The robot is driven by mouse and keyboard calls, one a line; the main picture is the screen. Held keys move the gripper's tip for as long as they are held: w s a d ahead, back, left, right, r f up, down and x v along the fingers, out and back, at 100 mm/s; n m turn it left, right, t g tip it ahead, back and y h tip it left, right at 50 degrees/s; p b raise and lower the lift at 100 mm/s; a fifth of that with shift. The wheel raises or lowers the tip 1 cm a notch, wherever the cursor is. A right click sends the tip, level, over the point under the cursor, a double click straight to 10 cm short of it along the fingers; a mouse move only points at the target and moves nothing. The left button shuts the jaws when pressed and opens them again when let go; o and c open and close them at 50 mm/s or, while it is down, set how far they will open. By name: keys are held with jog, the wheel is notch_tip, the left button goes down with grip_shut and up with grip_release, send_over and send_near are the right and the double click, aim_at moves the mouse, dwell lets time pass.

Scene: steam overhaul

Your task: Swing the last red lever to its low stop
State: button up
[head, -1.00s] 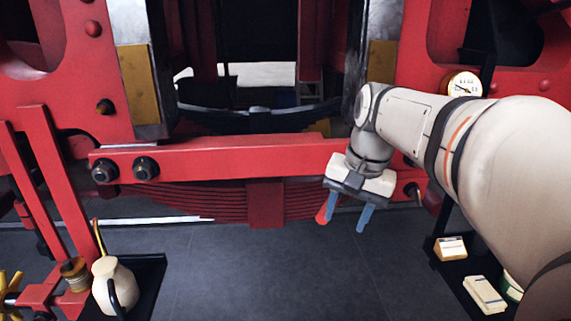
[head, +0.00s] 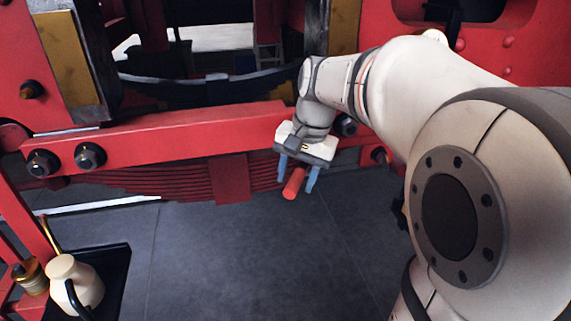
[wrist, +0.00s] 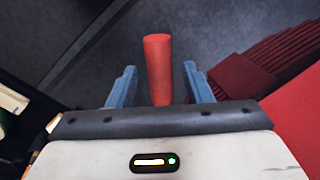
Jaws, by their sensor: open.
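The red lever shows as a short red rod (head: 294,183) in the head view, sticking out below the red crossbar near its right part. It also shows in the wrist view (wrist: 158,68) as a red cylinder lying between the two blue fingers. My gripper (head: 297,184) is open around the red rod, one finger on each side. In the wrist view there is a visible gap between the rod and each finger of my gripper (wrist: 158,88). Where the rod joins its mount is hidden behind my gripper.
A red crossbar (head: 180,137) with dark bolts runs just behind my gripper, above a red leaf spring (head: 130,182). A cream oil can (head: 76,280) stands on a black tray (head: 113,285) at lower left. The grey floor (head: 240,255) in front is clear.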

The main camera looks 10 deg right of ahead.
jog(key=shift+c, duration=0.6)
grip_shut()
